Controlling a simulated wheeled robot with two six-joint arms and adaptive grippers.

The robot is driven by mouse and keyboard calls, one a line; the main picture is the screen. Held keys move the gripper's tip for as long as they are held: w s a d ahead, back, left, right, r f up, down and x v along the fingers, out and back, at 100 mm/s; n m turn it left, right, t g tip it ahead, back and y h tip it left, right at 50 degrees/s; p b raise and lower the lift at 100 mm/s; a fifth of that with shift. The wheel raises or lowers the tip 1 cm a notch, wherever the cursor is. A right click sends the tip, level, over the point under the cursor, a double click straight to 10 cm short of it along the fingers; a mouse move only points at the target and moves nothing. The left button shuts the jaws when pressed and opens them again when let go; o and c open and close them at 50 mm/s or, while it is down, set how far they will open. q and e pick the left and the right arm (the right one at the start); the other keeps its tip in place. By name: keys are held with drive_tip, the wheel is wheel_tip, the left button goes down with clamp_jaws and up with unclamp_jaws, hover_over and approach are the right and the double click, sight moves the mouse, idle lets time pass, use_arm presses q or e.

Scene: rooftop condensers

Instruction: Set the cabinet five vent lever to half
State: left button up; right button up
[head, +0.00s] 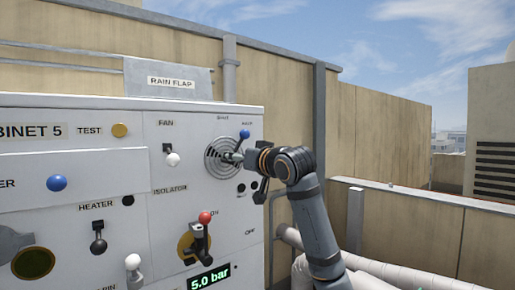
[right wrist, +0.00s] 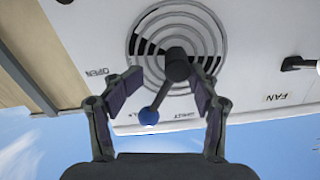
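The vent on cabinet 5 (head: 85,118) is a round slotted grille (head: 214,150); it also shows in the right wrist view (right wrist: 141,28). Its lever has a dark hub (right wrist: 177,64) and a blue ball knob (head: 244,134), seen upside down in the right wrist view (right wrist: 148,116). The lever points up and right in the head view, the knob just below the HALF label (head: 247,121). The SHUT label (head: 222,118) is left of it. My right gripper (right wrist: 167,88) is open, its fingers either side of the lever, apart from it. My left gripper is out of view.
Close by on the panel are the fan switch (head: 172,158), the red-knobbed isolator handle (head: 205,219) and the heater switch (head: 98,240). A rain flap plate (head: 168,82) is above. Pale pipes (head: 400,270) run low at the right.

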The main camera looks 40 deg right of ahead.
drive_tip(key=s+b, duration=0.3)
drive_tip(key=s, duration=0.5)
drive_tip(key=shift+w, duration=0.15)
idle(0.4)
wheel_tip(320, 180, up, 10)
idle(0.4)
